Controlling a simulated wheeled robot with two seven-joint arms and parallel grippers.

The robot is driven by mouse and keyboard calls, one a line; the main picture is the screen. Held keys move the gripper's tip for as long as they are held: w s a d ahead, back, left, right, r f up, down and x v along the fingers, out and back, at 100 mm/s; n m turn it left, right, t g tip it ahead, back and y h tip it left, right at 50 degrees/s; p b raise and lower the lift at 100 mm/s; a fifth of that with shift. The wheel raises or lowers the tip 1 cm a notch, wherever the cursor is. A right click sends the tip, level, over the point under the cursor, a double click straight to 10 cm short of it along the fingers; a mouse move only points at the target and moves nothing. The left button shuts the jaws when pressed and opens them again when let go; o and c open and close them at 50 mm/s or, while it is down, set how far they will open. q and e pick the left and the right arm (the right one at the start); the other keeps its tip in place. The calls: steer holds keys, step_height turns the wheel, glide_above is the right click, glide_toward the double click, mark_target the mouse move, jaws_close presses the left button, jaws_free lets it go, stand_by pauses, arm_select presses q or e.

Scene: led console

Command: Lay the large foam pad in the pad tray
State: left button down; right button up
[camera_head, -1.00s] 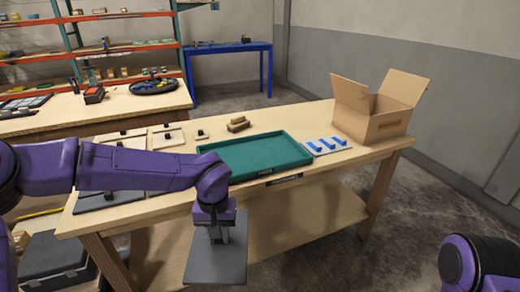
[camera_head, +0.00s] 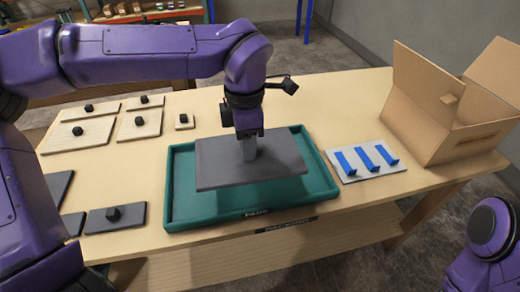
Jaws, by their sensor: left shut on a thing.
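The large foam pad (camera_head: 215,165) is a dark grey flat slab. My left gripper (camera_head: 249,152) is shut on it at its middle, from above. The pad hangs roughly level over the green pad tray (camera_head: 183,207), and it covers much of the tray floor. The pad looks a little above the tray; the exact gap is hard to tell. My right arm shows at the lower right edge, but its gripper is out of the frame.
Dark grey pads with black knobs, such as this one (camera_head: 122,217), lie left of the tray. Pale boards (camera_head: 78,136) lie behind them. A white plate with blue pieces (camera_head: 350,177) and an open cardboard box (camera_head: 425,110) stand on the right.

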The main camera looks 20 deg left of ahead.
arm_select(q)
steer(key=w, duration=0.1)
steer(key=w+f+p, duration=0.1)
steer(key=w, duration=0.1)
steer(key=w+f+p, duration=0.1)
steer(key=w, duration=0.1)
steer(key=shift+w+d, duration=0.1)
steer(key=shift+d, duration=0.2)
steer(key=w+f, duration=0.7)
steer(key=shift+w+d+p, duration=0.15)
steer(key=shift+w+p, duration=0.05)
steer(key=shift+p, duration=0.15)
steer(key=shift+f, duration=0.15)
step_height(320, 180, down, 3)
steer(key=shift+f, duration=0.15)
steer(key=shift+w, duration=0.15)
arm_select(e)
steer(key=r, duration=0.1)
steer(key=s+r, duration=0.1)
steer(key=r, duration=0.1)
steer(key=shift+s, duration=0.15)
steer(key=shift+s, duration=0.1)
arm_select(q)
steer(key=c, duration=0.9)
jaws_free()
steer(key=shift+f, duration=0.1)
step_height(320, 180, up, 12)
steer(key=shift+r, duration=0.2)
